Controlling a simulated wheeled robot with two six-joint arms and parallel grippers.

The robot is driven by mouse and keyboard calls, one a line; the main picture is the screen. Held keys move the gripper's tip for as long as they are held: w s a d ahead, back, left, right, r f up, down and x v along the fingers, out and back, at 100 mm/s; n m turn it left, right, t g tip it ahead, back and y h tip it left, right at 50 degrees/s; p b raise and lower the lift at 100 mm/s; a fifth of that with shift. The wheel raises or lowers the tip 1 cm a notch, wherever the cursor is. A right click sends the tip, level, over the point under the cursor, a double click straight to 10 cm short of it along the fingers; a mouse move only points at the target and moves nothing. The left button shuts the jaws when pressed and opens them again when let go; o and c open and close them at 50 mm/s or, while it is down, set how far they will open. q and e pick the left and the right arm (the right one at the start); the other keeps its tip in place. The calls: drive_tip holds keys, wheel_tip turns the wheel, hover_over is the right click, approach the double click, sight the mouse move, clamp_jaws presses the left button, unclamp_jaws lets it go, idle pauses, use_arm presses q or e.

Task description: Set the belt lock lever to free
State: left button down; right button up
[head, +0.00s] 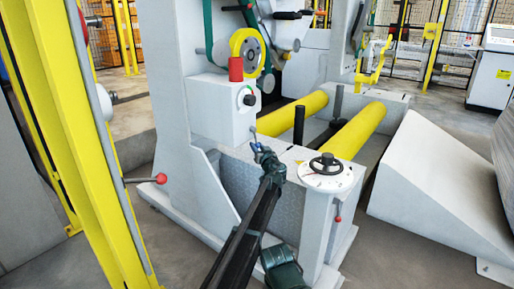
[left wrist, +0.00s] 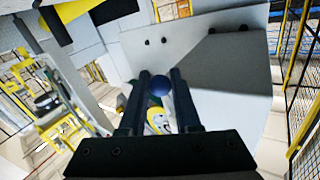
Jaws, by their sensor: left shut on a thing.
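My left gripper (head: 258,149) is at the white machine's low ledge, below the control box, with its arm coming up from the bottom of the head view. In the left wrist view, the two dark fingers (left wrist: 160,90) stand on either side of a round blue knob (left wrist: 158,86). The gripper is shut on this knob, which looks like the end of a small lever. In the head view the fingers mostly hide the knob, and the lever's setting cannot be read.
A white box with a black rotary knob (head: 248,98) stands just above the gripper. A black handwheel (head: 325,164) is to its right, with a red-knobbed lever (head: 337,218) below. Yellow rollers (head: 354,131) lie behind.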

idle(0.4)
use_arm(q)
drive_tip(key=shift+s+a+r+m+g+p, duration=0.2)
drive_tip(key=shift+s+r+m+g+p, duration=0.15)
drive_tip(key=shift+p, duration=0.45)
drive_tip(key=shift+s+a+f+m+g+p, duration=0.25)
drive_tip(key=shift+s+m+g+p, duration=0.2)
drive_tip(key=shift+m+p, duration=0.35)
drive_tip(key=c, duration=0.6)
unclamp_jaws()
